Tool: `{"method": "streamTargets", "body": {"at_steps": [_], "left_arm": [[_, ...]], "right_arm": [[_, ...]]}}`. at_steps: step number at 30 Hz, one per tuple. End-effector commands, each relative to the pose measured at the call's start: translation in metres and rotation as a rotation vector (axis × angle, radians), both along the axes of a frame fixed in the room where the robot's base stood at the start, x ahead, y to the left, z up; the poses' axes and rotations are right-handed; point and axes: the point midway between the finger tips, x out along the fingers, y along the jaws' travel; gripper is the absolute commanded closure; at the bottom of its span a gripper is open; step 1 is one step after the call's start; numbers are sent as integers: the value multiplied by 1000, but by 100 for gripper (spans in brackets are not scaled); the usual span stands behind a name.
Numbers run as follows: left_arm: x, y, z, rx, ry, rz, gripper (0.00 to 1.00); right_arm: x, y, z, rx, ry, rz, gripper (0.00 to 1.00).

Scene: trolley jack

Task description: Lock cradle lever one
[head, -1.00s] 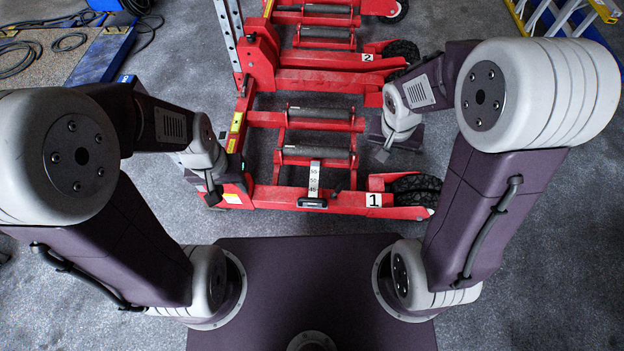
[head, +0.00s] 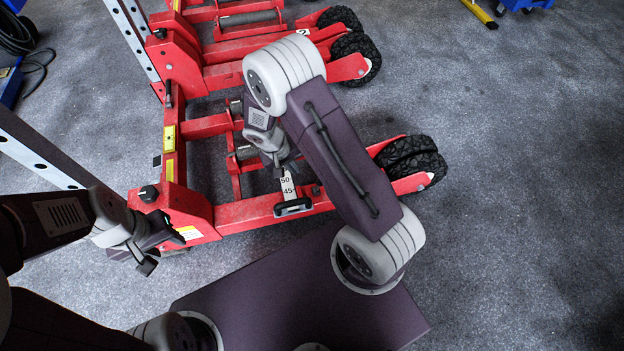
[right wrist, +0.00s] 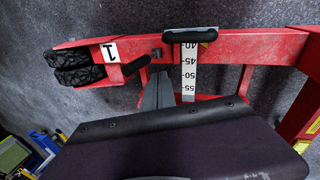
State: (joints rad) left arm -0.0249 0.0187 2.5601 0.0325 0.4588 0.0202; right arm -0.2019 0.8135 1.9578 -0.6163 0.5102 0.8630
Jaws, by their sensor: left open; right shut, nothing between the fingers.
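Cradle one is the red frame nearest me, marked with a 1 plate (right wrist: 110,52) in the right wrist view. A short black lever (right wrist: 137,66) sticks out at a slant from its front beam (right wrist: 226,52), between the plate and the white scale (right wrist: 190,78). My right gripper (right wrist: 160,80) is shut and empty, its tip just beside the lever, with no clear contact. In the head view my right gripper (head: 283,168) is over the cradle by the scale; my right arm hides the plate. My left gripper (head: 148,262) is open and empty at the jack's front left corner.
Black twin wheels (head: 410,160) stand at the cradle's right end. A black handle (head: 292,208) sits at the scale's near end. A black knob (head: 148,193) tops the left post. The second cradle (head: 230,70) lies behind. Open grey floor (head: 500,200) lies right.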

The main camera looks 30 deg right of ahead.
Motion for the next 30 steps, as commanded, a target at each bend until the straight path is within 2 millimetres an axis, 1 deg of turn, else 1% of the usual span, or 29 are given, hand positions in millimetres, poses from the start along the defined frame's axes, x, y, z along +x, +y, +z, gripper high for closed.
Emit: {"method": "streamTargets", "body": {"at_steps": [5, 8, 11, 15, 22, 23, 24, 27, 30], "left_arm": [[0, 0, 1, 0, 0, 0, 55], [0, 0, -4, 0, 0, 0, 55], [0, 0, -14, 0, 0, 0, 55], [0, 0, -33, 0, 0, 0, 55], [0, 0, -61, 0, 0, 0, 55], [0, 0, -62, 0, 0, 0, 55], [0, 0, -63, 0, 0, 0, 55], [0, 0, -68, 0, 0, 0, 55], [0, 0, -70, 0, 0, 0, 55]], "right_arm": [[0, 0, 1, 0, 0, -1, 100], [0, -2, -6, 0, 1, 0, 100], [0, -6, -23, 0, 1, -2, 100], [-1, -15, -54, 0, 2, -2, 100], [-1, -29, -101, 0, 2, -2, 100], [0, -33, -104, 0, 1, -3, 100], [0, -41, -102, 1, -2, -6, 100], [-1, -55, -103, 1, -2, -5, 100], [-1, -64, -104, 1, 0, -3, 100]]}}
